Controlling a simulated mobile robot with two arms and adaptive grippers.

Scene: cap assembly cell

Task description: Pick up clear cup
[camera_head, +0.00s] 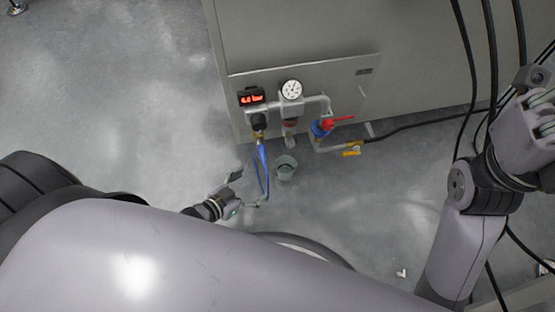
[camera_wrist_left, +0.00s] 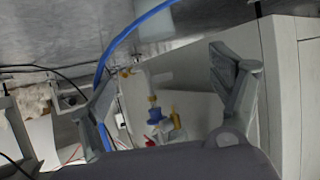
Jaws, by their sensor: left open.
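A small clear cup (camera_head: 286,167) appears upright in the head view, below the pipework of the grey cabinet. My left gripper (camera_head: 249,188) is open, to the left of the cup and a little nearer to me, apart from it. In the left wrist view, the fingers of my left gripper (camera_wrist_left: 162,72) are spread wide with nothing gripped between them. I cannot make out the cup clearly in that view. My right arm comes in at the right edge of the head view, but its fingers do not show.
A blue hose (camera_head: 264,165) hangs close to the left gripper and cup; it also crosses the left wrist view (camera_wrist_left: 122,43). The cabinet (camera_head: 390,70) carries a gauge (camera_head: 291,90), a red display (camera_head: 252,99) and a red-handled valve (camera_head: 335,122). Black cables hang at right.

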